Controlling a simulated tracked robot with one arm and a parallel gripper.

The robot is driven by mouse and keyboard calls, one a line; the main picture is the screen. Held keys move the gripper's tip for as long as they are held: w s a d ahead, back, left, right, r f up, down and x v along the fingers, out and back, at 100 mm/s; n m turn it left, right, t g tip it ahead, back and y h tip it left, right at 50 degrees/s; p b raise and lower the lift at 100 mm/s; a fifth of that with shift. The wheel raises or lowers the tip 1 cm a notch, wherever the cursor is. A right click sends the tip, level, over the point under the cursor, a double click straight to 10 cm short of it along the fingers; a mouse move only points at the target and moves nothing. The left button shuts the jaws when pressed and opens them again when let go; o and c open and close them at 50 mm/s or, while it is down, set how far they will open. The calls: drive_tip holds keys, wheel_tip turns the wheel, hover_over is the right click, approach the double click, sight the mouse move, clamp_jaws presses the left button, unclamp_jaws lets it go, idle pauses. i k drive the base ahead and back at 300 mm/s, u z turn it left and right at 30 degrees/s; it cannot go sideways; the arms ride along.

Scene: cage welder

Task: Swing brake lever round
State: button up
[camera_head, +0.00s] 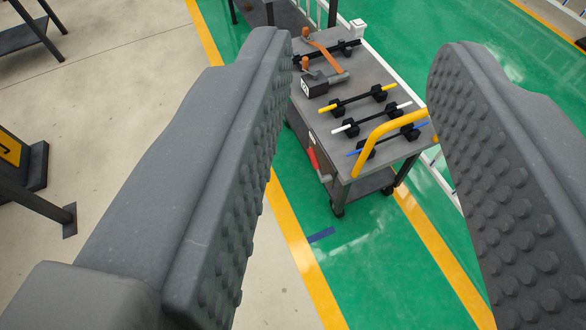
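A grey cart (349,98) stands ahead between my fingers, on the green floor. A red lever (313,159) hangs on the near left side of the cart, below its top; it looks like the brake lever. Its lower end points down toward the lower shelf, and its upper mount is small and hard to make out. My gripper (362,50) is wide open and empty. Its two grey, studded fingers frame the cart and are apart from the lever. The lever shows just right of my left finger.
The cart has a yellow push handle (380,133) at its near end. On its top lie rods in black holders, including a yellow rod (345,104), and a dark tool with an orange strap (325,57). Yellow-lined floor in front is clear. A dark stand (32,165) is at left.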

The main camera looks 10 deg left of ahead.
sight(328, 177)
drive_tip(key=u, duration=0.05)
drive_tip(key=k, duration=1.25)
drive_tip(key=z, duration=0.35)
drive_tip(key=i, duration=0.9)
drive_tip(key=z, duration=0.35)
drive_tip(key=i, duration=1.1)
drive_tip(key=u, duration=0.05)
